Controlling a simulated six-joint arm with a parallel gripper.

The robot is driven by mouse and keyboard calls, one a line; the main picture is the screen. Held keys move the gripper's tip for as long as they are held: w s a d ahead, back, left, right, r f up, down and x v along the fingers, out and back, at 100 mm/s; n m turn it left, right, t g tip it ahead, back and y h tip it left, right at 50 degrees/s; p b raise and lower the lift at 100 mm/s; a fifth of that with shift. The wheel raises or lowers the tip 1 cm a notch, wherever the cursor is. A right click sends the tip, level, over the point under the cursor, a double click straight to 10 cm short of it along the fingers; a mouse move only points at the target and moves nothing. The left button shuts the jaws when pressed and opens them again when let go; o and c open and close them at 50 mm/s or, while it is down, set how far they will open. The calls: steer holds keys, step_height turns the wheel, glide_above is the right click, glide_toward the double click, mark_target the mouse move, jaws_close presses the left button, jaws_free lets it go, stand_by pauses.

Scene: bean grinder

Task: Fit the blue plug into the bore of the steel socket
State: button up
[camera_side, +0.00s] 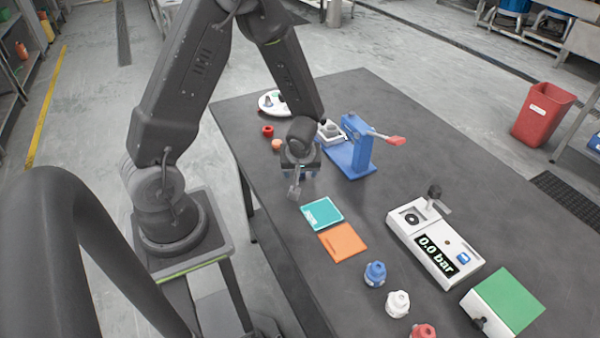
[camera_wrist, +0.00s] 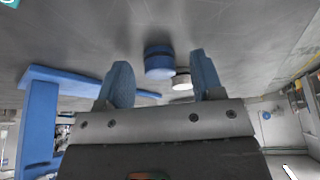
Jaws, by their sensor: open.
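A short blue cylinder (camera_wrist: 158,62) with a dark band shows between and beyond my fingertips in the wrist view. I cannot tell whether it is the plug. A blue stepped plug-like piece (camera_side: 375,273) stands upright near the table's front, well away from my gripper (camera_side: 302,171). In the wrist view my gripper (camera_wrist: 160,62) has its blue fingers spread apart, with nothing visibly clamped. A dark ring with a round opening (camera_side: 411,217) sits on the white gauge unit (camera_side: 437,250); I cannot tell whether this is the steel socket.
A blue lever press (camera_side: 350,155) stands close right of my gripper. Teal (camera_side: 321,213) and orange (camera_side: 343,242) pads lie in front. White (camera_side: 397,304) and red (camera_side: 423,331) pieces stand near the blue one. A green-topped box (camera_side: 505,300) is at front right.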

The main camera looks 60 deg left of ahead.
steer(key=shift+c, duration=0.4)
steer(key=c, duration=0.9)
steer(key=shift+r, duration=0.1)
